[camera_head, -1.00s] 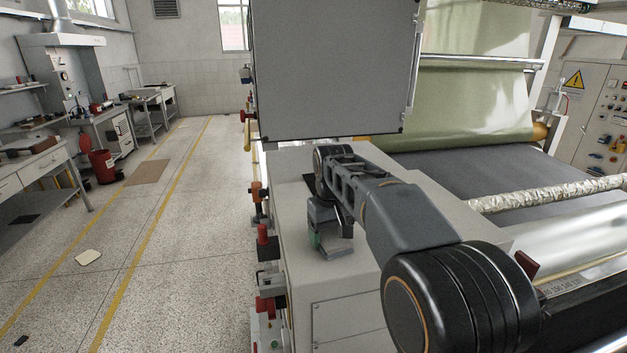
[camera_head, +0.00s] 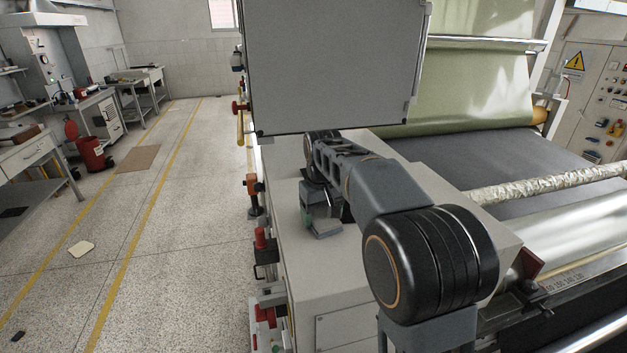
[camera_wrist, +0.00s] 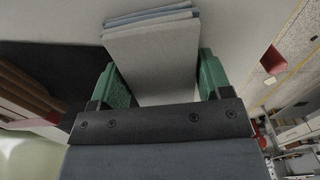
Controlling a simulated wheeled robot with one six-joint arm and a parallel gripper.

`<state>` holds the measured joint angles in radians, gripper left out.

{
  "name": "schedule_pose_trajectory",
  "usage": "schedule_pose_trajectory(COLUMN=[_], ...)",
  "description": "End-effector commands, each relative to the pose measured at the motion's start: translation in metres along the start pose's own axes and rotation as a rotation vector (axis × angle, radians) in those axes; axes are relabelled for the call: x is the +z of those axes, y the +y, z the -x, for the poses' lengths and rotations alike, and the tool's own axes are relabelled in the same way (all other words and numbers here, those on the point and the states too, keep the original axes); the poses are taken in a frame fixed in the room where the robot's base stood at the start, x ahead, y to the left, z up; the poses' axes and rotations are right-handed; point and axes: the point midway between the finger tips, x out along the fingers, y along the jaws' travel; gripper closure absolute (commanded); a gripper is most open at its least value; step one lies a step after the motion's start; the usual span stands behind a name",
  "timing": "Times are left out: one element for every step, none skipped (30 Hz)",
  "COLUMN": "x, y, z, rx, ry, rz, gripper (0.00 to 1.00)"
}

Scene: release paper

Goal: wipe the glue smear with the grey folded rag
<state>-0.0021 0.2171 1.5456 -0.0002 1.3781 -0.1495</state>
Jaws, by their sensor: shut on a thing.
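The grey folded rag (camera_wrist: 155,50) is clamped between the two green fingers of my gripper (camera_wrist: 160,76) in the wrist view, its layered edge pointing away from the wrist. In the head view my gripper (camera_head: 320,208) is low over the pale top of the machine housing, with the rag (camera_head: 324,230) beneath it, at or very near that surface. I cannot tell whether the rag touches it. I cannot make out the glue smear in either view.
A large grey panel (camera_head: 335,65) stands just behind my gripper. Knobs and a red-topped fitting (camera_head: 261,239) line the housing's left side. A foil-wrapped roller (camera_head: 545,187) lies to the right. The floor aisle (camera_head: 190,190) at left is mostly clear.

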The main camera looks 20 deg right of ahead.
Motion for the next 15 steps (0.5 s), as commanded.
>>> schedule_pose_trajectory(x=[0.0, 0.0, 0.0, 0.0, 0.0, 0.0, 0.0, 0.0, 0.0, 0.0, 0.0, 0.0, 0.0, 0.0, 0.0], y=[0.0, 0.0, 0.0, 0.0, 0.0, 0.0, 0.0, 0.0, 0.0, 0.0, 0.0, 0.0, 0.0, 0.0, 0.0], z=[0.007, 0.008, 0.021, 0.027, 0.028, 0.031, 0.034, 0.037, 0.04, 0.043, 0.046, 0.049, 0.052, 0.055, 0.059], rx=[0.0, 0.0, 0.0, 0.0, 0.0, 0.0, 0.0, 0.0, 0.0, 0.0, 0.0, 0.0, 0.0, 0.0, 0.0], ry=[-0.001, -0.002, 0.002, 0.001, -0.001, -0.001, -0.001, -0.001, -0.001, -0.001, -0.001, 0.0, 0.0, 0.0, 0.0], rz=[0.0, 0.0, 0.0, 0.0, 0.0, 0.0, 0.0, 0.0, 0.0, 0.0, 0.0, 0.0, 0.0, 0.0, 0.0], gripper=[0.51, 0.51, 0.51, 0.51, 0.51, 0.51, 0.51, 0.51, 0.51, 0.51, 0.51, 0.51, 0.51, 0.51, 0.51])
